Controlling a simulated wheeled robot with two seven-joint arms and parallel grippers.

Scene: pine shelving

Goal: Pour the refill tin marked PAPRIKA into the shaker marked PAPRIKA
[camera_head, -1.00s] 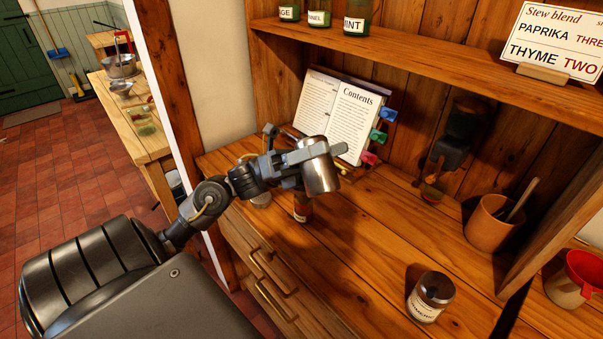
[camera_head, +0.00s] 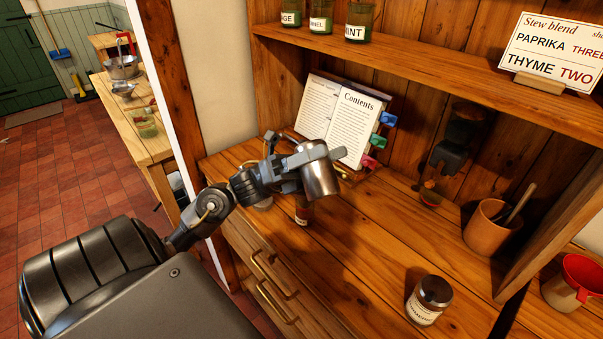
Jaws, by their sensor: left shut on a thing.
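My left gripper (camera_head: 300,163) is shut on a plain metal tin (camera_head: 319,178). It holds the tin in the air over the counter, slightly tilted; no marking on the tin shows. A small jar with reddish-brown contents (camera_head: 304,212) stands on the counter just below the tin, partly hidden by it. I cannot read its label, so I cannot tell if it is the PAPRIKA shaker. No stream shows between tin and jar. Another small pale container (camera_head: 263,201) is mostly hidden behind my left gripper. My right gripper is not in view.
A labelled jar with a dark lid (camera_head: 430,300) stands at the front right. An open book (camera_head: 340,118), a dark device (camera_head: 452,150) and a terracotta pot (camera_head: 487,228) line the back. A recipe card (camera_head: 552,52) stands on the shelf. The middle counter is clear.

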